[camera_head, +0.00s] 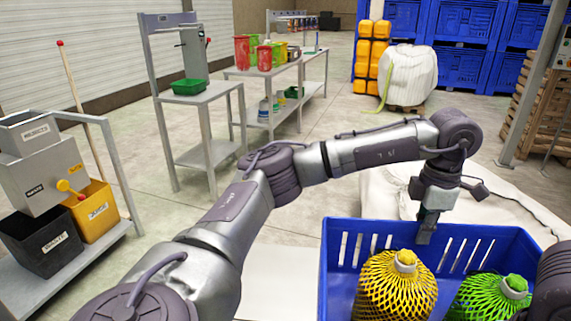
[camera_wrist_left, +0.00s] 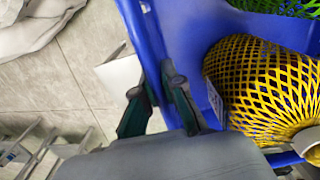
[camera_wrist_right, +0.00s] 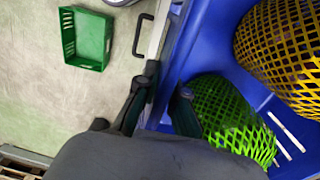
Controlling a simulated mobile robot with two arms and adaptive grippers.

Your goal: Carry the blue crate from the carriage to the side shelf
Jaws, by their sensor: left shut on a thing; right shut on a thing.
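The blue crate (camera_head: 483,235) is at the lower right of the head view, with slotted walls. It holds a yellow netted bag (camera_head: 396,285) and a green netted bag (camera_head: 492,297). In the right wrist view my right gripper (camera_wrist_right: 160,100) is shut on the crate's opposite wall beside the green bag. The crate's underside is hidden.
A grey shelf stand (camera_head: 205,97) with a small green tray stands at the back left. A bench (camera_head: 270,70) with red and green containers is behind it. A bin station (camera_head: 60,205) is at the left. A green crate (camera_wrist_right: 88,40) lies below in the right wrist view. Open floor lies between.

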